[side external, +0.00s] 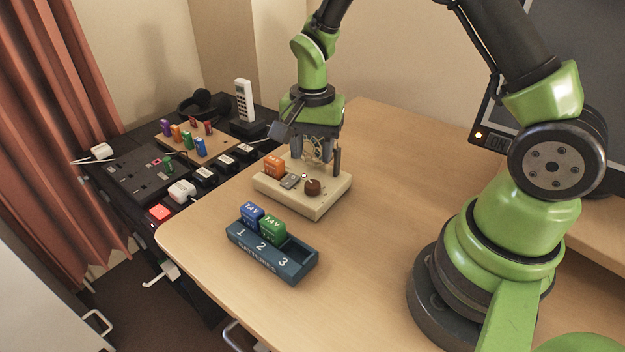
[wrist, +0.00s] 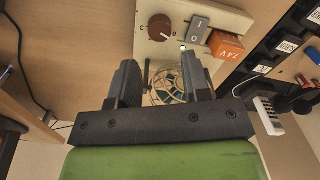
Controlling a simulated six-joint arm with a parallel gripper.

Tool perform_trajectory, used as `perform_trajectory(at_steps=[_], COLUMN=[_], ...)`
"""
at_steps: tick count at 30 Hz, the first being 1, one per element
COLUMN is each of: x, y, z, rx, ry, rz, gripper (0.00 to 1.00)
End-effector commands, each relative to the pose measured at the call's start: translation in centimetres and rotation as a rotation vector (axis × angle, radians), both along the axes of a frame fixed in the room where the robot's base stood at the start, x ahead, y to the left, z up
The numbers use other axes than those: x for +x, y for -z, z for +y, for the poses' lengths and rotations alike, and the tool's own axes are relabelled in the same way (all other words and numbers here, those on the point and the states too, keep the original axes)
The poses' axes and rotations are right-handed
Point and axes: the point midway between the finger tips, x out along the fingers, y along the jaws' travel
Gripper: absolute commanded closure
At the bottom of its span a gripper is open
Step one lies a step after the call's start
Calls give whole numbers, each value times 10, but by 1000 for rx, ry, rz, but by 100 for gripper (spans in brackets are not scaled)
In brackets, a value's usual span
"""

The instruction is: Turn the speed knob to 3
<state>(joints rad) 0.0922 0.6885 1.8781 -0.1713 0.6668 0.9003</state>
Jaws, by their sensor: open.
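The speed knob (side external: 312,186) is a round brown knob on top of a cream box (side external: 318,209). In the wrist view the knob (wrist: 160,27) shows a light pointer line, with small marks around it too small to read. My gripper (side external: 320,170) is open above the far part of the box. In the wrist view its two fingers (wrist: 162,68) point toward the knob, apart from it and holding nothing. A grey rocker switch (wrist: 196,29), a small lit light (wrist: 183,48) and an orange 7.4V battery (wrist: 226,45) sit beside the knob. A round patterned part lies between the fingers.
A dark blue battery tray (side external: 272,262) stands in front of the box, with a blue (side external: 251,213) and a green battery (side external: 271,228) in slots 1 and 2; slot 3 is empty. The desk (side external: 390,190) right of the box is clear. A black bench (side external: 130,165) with chargers and a phone is at left.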

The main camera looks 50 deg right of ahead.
Motion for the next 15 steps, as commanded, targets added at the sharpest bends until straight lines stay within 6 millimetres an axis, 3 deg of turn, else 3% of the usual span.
perform_trajectory(at_steps=[7, 15], x=[-1, 0], y=[49, 73], z=[0, 0], rx=[1, 1], ry=[-2, -2], rz=[5, -1], gripper=[56, 56])
